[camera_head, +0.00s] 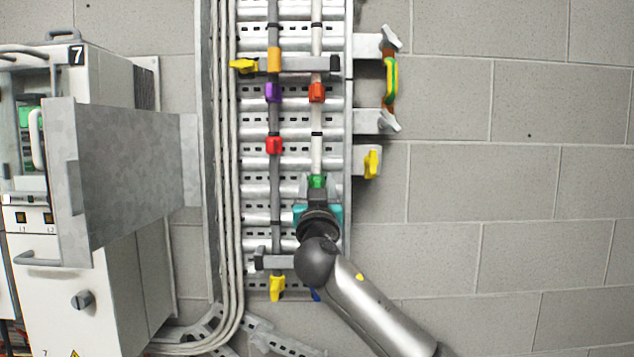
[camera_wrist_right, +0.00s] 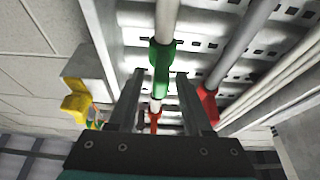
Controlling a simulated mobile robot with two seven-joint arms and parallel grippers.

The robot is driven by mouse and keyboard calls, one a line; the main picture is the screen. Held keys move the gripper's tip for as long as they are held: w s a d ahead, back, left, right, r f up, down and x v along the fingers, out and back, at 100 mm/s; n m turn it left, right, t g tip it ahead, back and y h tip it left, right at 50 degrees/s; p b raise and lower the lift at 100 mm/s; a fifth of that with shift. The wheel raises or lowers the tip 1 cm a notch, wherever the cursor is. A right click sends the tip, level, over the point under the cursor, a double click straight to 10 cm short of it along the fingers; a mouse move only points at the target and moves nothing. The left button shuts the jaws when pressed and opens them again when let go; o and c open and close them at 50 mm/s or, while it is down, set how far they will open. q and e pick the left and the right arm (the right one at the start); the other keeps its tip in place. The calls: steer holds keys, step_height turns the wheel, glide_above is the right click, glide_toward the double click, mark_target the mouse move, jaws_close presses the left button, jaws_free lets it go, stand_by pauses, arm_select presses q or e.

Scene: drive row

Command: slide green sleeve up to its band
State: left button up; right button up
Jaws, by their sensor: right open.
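The green sleeve (camera_head: 317,181) sits on the right-hand white vertical rod (camera_head: 317,158). A thin black band (camera_head: 317,133) is on the same rod above it, with bare rod between. My right gripper (camera_head: 317,188) is open at the green sleeve, coming from below. In the right wrist view the green sleeve (camera_wrist_right: 160,72) shows between the two spread fingertips, with a gap on each side. The gripper hides the lower part of the sleeve in the head view. My left gripper is not in view.
A red sleeve (camera_head: 274,146) and a purple sleeve (camera_head: 273,92) are on the grey rod to the left. An orange-red sleeve (camera_head: 317,92) is higher on the white rod. A yellow knob (camera_head: 371,164) juts out on the right. A grey cabinet (camera_head: 110,250) stands at the left.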

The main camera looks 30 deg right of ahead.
jaws_close()
stand_by(1.4)
